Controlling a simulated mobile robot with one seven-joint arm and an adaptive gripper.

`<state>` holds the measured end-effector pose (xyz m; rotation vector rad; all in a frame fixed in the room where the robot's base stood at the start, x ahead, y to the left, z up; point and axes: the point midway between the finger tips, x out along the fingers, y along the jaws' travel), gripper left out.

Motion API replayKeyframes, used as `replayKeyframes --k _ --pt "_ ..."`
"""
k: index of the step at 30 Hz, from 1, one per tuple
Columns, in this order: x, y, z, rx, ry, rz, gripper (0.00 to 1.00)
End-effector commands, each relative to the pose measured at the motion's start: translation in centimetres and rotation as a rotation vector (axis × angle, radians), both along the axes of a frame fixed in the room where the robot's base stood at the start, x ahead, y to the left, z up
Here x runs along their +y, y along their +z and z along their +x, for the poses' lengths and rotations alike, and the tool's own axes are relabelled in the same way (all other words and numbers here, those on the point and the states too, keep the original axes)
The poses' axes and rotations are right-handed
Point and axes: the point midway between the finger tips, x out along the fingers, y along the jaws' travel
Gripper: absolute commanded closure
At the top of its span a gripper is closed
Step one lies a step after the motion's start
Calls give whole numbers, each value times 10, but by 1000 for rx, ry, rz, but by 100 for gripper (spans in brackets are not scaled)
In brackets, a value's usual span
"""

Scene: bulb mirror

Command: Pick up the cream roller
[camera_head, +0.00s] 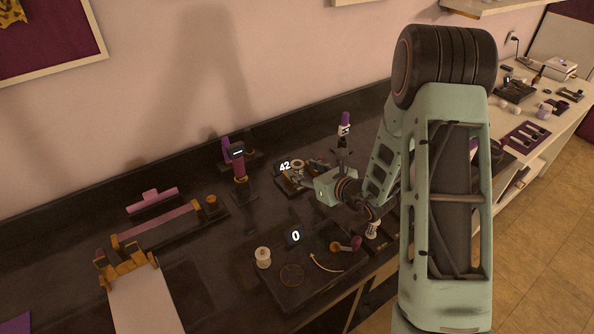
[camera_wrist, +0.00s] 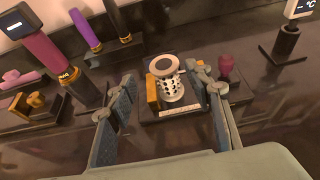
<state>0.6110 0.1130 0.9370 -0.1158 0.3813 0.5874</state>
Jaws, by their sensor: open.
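In the wrist view, a pale, cream-looking roller (camera_wrist: 173,88) stands upright, with a flat round top and a dark-spotted body. It is on a small dark base (camera_wrist: 150,114), beside a brass-coloured block (camera_wrist: 152,93). My gripper (camera_wrist: 163,80) is open, with one finger on each side of the roller in the picture. I see no contact with it. In the head view, a cream spool-shaped piece (camera_head: 263,258) stands upright at the front, and a similar one (camera_head: 298,167) stands by the "42" display.
A "0" display (camera_head: 295,236) is near the front spool. A paper strip (camera_head: 143,300) lies front left.

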Motion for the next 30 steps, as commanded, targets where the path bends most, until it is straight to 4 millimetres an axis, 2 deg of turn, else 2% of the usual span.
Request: replayKeyframes --k 12,21,30 --pt "19 -18 40 0 2 0 53" --pt "21 -20 43 0 1 0 53" --pt "21 -20 43 0 1 0 86"
